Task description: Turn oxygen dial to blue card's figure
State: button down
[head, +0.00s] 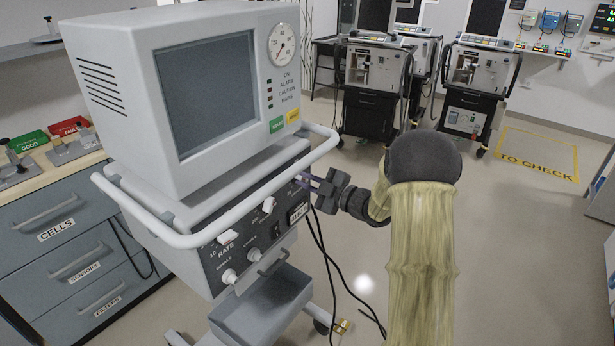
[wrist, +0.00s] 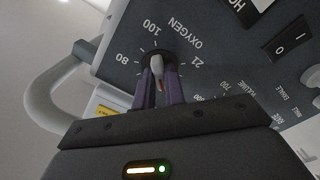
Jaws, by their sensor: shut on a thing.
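The oxygen dial (wrist: 157,62) is a pale knob on the ventilator's dark front panel, lettered OXYGEN with figures 21, 80 and 100 in the wrist view. My gripper (wrist: 160,88) has its purple fingers shut on the knob, one on each side. A small reddish mark shows on the knob between the fingers; which figure it points to I cannot tell. In the head view my gripper (head: 308,183) reaches the right end of the panel, below the white rail, and the dial is not clear there. I see no blue card on the ventilator.
The white rail (head: 322,152) curves round the ventilator (head: 130,110) close above my gripper. Black cables hang below my gripper. Drawers stand left; other ventilators (head: 372,85) stand behind.

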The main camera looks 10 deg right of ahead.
jog(key=m+p, duration=0.4)
jog(key=m, duration=0.2)
jog(key=shift+d+r, duration=0.1)
jog(key=shift+m+p, duration=1.25)
jog(key=shift+m, duration=0.55)
jog(key=shift+f, duration=0.2)
jog(key=c, duration=1.5)
grip_release()
jog(key=shift+o, duration=0.2)
jog(key=b+v, duration=0.1)
jog(key=v, duration=1.6)
jog(key=shift+b, duration=0.35)
